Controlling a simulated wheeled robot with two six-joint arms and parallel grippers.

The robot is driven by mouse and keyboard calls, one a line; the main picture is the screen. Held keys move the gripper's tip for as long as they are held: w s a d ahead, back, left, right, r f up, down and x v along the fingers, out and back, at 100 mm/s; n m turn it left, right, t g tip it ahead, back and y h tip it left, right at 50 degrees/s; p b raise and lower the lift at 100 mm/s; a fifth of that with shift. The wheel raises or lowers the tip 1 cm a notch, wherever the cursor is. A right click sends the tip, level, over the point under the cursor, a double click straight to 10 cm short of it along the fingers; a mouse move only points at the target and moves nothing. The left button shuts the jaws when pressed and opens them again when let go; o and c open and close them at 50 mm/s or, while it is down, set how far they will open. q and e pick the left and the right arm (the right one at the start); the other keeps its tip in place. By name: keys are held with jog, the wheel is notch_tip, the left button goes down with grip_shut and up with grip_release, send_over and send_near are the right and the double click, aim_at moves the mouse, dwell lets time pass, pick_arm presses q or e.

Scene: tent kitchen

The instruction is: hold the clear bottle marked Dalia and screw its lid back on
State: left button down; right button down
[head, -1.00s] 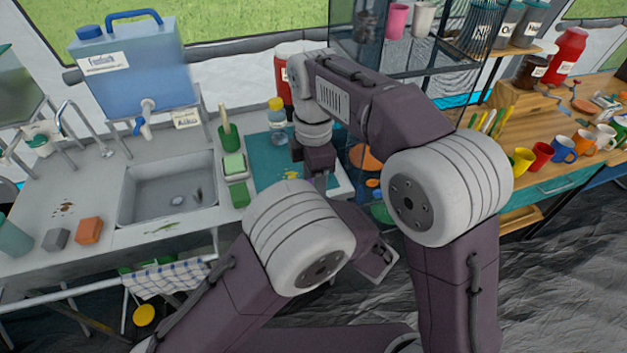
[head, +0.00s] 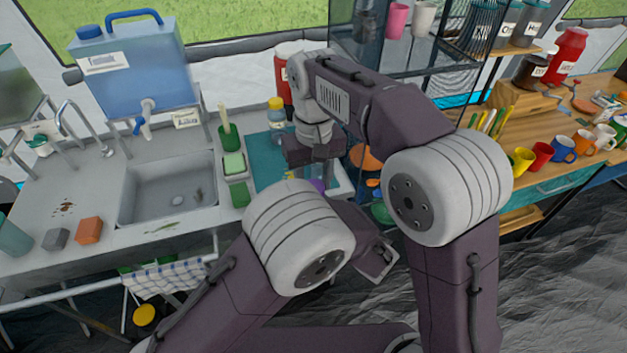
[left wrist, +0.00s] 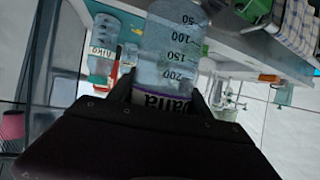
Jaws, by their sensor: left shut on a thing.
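The clear bottle (left wrist: 172,48) fills the top middle of the left wrist view, with volume marks and a black-lettered name label, partly covered and not fully readable. My left gripper (left wrist: 172,96) is shut on it at the label. The bottle's top is beyond the frame edge. In the head view my arms hide most of the bottle. My right gripper (head: 315,153) points down over the counter's front right part. A small purple piece (head: 318,185) shows just below it, perhaps the lid. I cannot tell whether the right jaws are closed on it.
Another bottle with a yellow lid (head: 276,104) stands on the teal mat (head: 268,172). The sink (head: 170,188), a green sponge (head: 234,164) and a blue water container (head: 140,65) are to the left. A bottle marked Aiko (left wrist: 103,45) shows in the left wrist view.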

jog(key=m, duration=0.7)
jog(key=c, duration=0.8)
grip_release()
jog(key=shift+o, duration=0.2)
jog(key=shift+r, duration=2.25)
jog(key=shift+c, duration=0.4)
